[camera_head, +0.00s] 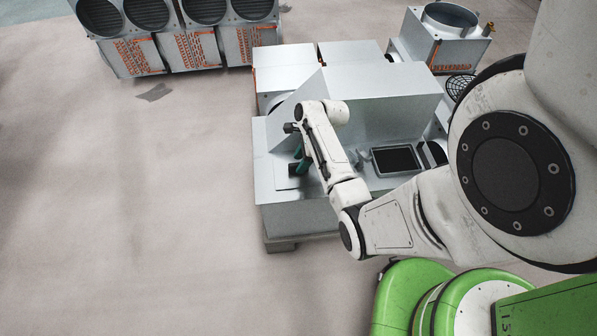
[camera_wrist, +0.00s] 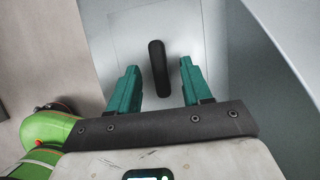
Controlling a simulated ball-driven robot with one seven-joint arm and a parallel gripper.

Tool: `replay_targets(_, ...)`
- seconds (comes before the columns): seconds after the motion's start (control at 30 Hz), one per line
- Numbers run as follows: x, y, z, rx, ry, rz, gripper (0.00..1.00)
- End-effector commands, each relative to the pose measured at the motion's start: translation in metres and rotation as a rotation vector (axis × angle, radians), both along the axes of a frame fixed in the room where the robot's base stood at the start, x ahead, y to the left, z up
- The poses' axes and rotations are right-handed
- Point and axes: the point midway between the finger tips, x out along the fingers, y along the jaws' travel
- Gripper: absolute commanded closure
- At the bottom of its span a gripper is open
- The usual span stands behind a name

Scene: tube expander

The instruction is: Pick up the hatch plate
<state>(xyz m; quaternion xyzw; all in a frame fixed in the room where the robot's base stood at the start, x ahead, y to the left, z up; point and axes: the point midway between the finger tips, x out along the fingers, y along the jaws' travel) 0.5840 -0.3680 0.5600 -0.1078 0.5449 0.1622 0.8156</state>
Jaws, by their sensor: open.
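The hatch plate (camera_wrist: 128,40) is a thin, light grey plate with a dark, rounded bar handle (camera_wrist: 158,68) standing out from it. In the head view, the plate (camera_head: 284,180) lies on the left part of the grey metal machine, partly hidden by my arm. My gripper (camera_wrist: 159,64) has two green fingers. They are open, one on each side of the handle, with a gap on both sides in the wrist view. In the head view, my gripper (camera_head: 299,162) is just above the plate; I cannot tell the exact height.
The machine's raised, sloped housing (camera_head: 375,95) stands close to the right of my gripper. A framed dark opening (camera_head: 396,160) is further right. Vented units (camera_head: 190,45) stand at the back left, and a unit with a round opening (camera_head: 440,40) at the back right. The left floor is mostly clear.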

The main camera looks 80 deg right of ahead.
Motion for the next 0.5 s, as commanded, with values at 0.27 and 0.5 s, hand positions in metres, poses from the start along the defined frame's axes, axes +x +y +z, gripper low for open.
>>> replay_targets(0.27, 0.008, 0.003, -0.024, -0.001, 0.0, 0.0, 0.51)
replay_targets(0.5, 0.008, 0.004, -0.024, -0.001, 0.0, 0.0, 0.55)
